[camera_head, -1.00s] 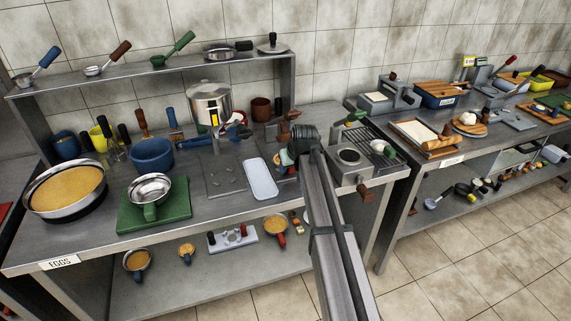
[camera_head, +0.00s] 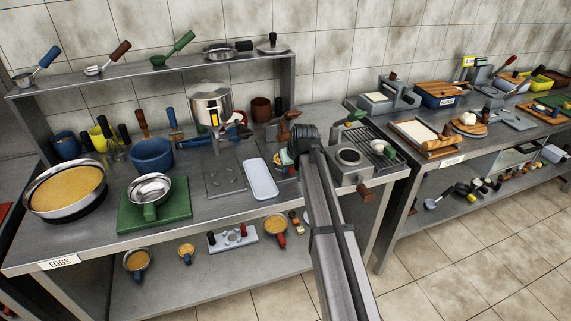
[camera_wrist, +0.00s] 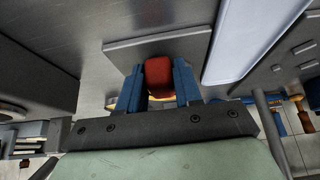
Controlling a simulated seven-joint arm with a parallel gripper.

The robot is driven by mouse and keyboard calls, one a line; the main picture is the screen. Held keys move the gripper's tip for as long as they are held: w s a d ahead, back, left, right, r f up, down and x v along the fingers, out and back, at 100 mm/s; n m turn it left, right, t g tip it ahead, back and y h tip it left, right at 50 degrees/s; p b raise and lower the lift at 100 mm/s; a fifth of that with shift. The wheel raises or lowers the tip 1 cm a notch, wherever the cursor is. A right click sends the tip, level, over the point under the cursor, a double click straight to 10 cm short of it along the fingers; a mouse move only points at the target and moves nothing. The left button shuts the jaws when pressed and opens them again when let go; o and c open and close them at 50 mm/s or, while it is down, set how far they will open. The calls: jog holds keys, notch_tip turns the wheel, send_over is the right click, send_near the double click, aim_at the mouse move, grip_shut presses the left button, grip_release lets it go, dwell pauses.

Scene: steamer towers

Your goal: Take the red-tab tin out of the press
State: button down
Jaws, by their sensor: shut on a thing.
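In the wrist view my gripper (camera_wrist: 158,68) has its two blue fingers closed on the sides of a red block-shaped tab (camera_wrist: 158,78), the red tab of the tin. A thin yellow edge shows behind the fingers; the rest of the tin is hidden by my gripper. In the head view my gripper (camera_head: 284,158) is small and mostly behind my arm, just right of the white tray. A grey device with a brown handle, perhaps the press (camera_head: 284,128), stands behind it. I cannot tell whether the tin is inside or clear of the press.
The long white tray (camera_head: 261,180) lies close left of my gripper and also shows in the wrist view (camera_wrist: 245,40). A flat grey plate (camera_wrist: 120,55) lies beyond the fingers. A grey unit with a round opening (camera_head: 349,157) stands to the right.

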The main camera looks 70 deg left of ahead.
jog(key=shift+r, duration=1.1)
jog(key=shift+r, duration=2.35)
